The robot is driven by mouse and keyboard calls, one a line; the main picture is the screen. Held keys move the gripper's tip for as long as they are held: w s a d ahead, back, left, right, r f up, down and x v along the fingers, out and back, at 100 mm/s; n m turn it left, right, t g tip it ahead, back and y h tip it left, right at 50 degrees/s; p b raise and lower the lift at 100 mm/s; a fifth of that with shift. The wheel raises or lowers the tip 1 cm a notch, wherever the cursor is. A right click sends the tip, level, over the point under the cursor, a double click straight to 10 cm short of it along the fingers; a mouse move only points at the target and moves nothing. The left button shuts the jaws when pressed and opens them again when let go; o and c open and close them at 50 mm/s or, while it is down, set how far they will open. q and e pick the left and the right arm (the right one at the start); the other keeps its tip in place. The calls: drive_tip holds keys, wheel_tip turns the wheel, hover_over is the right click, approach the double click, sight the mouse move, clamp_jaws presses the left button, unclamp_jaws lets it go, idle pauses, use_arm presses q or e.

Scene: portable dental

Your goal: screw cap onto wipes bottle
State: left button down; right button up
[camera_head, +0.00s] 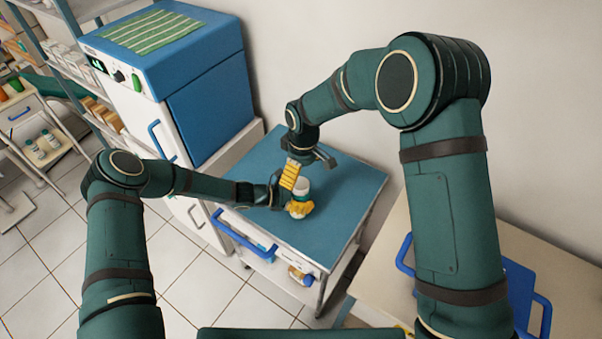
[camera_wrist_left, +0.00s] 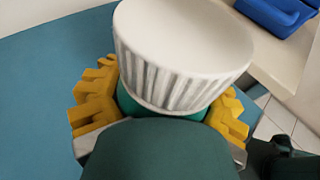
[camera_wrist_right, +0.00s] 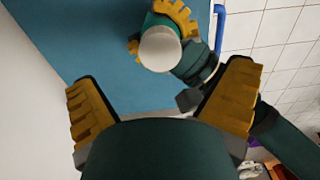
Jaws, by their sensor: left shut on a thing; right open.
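The wipes bottle shows as a teal body in the left wrist view (camera_wrist_left: 128,103), with a wide white ribbed cap (camera_wrist_left: 185,55) on top. I cannot tell how tightly the cap sits. My left gripper (camera_head: 299,207) is shut around the bottle below the cap, its yellow fingers on both sides, over the blue cart top. In the right wrist view the cap (camera_wrist_right: 160,49) faces the camera, above the middle, and the teal body (camera_wrist_right: 152,20) shows behind it. My right gripper (camera_wrist_right: 160,105) is open and empty, above and apart from the cap.
The blue cart top (camera_head: 345,195) is otherwise clear around the bottle. A white and blue cabinet (camera_head: 200,90) with a green striped cloth stands at the left. A wall rises behind the cart. A beige table with a blue tray (camera_head: 520,290) is at the right.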

wheel_tip(320, 180, up, 11)
drive_tip(key=shift+d, duration=0.2)
use_arm(q)
drive_tip(key=shift+c, duration=0.3)
unclamp_jaws()
drive_tip(key=v, duration=1.2)
drive_tip(key=shift+r, duration=0.1)
